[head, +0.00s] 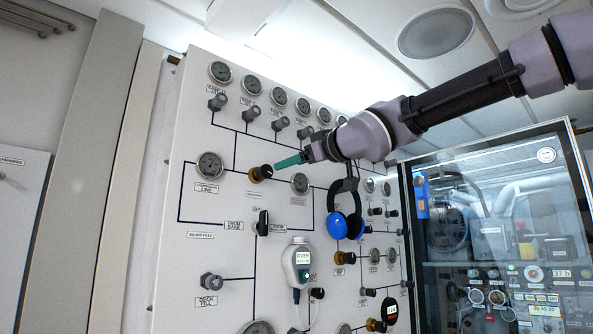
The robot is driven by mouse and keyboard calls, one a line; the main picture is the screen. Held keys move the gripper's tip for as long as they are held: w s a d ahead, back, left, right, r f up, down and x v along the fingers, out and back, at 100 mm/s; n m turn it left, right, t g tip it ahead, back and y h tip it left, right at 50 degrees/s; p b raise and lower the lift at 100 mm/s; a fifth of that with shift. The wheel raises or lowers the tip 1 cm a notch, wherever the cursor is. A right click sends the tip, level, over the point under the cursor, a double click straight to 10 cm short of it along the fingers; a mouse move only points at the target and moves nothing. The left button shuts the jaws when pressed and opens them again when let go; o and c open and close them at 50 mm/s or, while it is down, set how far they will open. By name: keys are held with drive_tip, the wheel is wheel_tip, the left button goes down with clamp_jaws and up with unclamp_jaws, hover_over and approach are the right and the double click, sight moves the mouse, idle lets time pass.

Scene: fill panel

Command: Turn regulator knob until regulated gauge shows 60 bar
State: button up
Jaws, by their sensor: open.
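The regulator knob (261,173) is a black knob with a brass base on the white panel, between two gauges. The gauge to its left (209,165) is labelled as a line gauge. The gauge to its right (299,183) is smaller in the picture; its needle is too small to read, and I cannot tell for certain that it is the regulated gauge. My gripper (285,163) reaches in from the right, and its teal fingers point at the knob. The fingertips are at or very near the knob's right side; I cannot tell whether they touch it. The gripper is open.
A row of gauges (220,72) with small knobs below runs along the panel top. Blue headphones (345,222) hang below my wrist. A handheld meter (297,262) and a black selector handle (263,222) are lower down. A glass-fronted cabinet (495,230) stands at the right.

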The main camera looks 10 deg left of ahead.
sight(268, 169)
idle(0.7)
drive_tip(key=w+a+m, duration=0.1)
drive_tip(key=w+a, duration=0.1)
drive_tip(key=w+a+m, duration=0.1)
drive_tip(key=w+a, duration=0.1)
drive_tip(key=a, duration=0.1)
drive_tip(key=w+a+m, duration=0.2)
drive_tip(key=shift+w+a+r, duration=0.2)
drive_tip(key=shift+a+r, duration=0.1)
drive_tip(key=shift+a, duration=0.05)
clamp_jaws()
idle(0.4)
